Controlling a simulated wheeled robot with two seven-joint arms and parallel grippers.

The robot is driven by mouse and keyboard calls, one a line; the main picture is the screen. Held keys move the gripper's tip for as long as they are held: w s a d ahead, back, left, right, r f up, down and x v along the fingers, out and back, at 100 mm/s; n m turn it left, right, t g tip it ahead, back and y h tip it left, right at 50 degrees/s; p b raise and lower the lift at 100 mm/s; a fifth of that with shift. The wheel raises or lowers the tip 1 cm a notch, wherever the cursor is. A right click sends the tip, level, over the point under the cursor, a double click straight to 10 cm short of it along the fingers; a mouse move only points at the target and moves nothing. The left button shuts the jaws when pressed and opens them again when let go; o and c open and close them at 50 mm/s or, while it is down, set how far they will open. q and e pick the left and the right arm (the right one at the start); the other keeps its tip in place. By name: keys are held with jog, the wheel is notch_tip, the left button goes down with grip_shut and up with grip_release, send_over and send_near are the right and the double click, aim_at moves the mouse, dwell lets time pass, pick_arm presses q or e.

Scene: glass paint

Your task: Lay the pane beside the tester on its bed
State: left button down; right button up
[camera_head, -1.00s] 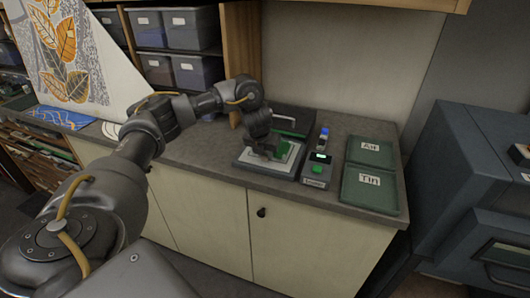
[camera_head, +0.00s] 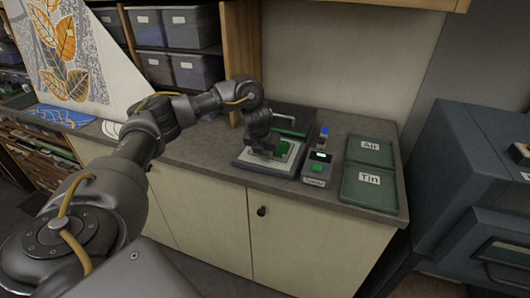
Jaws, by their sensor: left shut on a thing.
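The light-framed bed (camera_head: 246,160) lies on the grey counter left of the tester (camera_head: 316,170), a small dark box with a lit green screen. A green piece, seemingly the pane (camera_head: 284,147), shows over the bed beside my left gripper (camera_head: 264,153). The left gripper points down over the bed and is shut on what looks like this pane. Its fingers and most of the pane's left side are hard to make out. I cannot tell whether the pane touches the bed. My right gripper is not in view.
Two green trays stand right of the tester, labelled Air (camera_head: 371,151) and Tin (camera_head: 369,187). A small blue-topped item (camera_head: 323,136) stands behind the tester. A dark machine (camera_head: 475,190) is at the right. The counter's left part is mostly clear.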

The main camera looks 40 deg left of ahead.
pick_arm(q)
jog(key=shift+f, duration=0.1)
jog(key=c, duration=1.1)
grip_release()
jog(key=shift+c, duration=0.2)
jog(key=shift+r, duration=0.4)
jog(key=p+v, duration=0.3)
jog(key=v, duration=0.7)
jog(key=shift+s, duration=0.2)
jog(key=shift+d, duration=0.1)
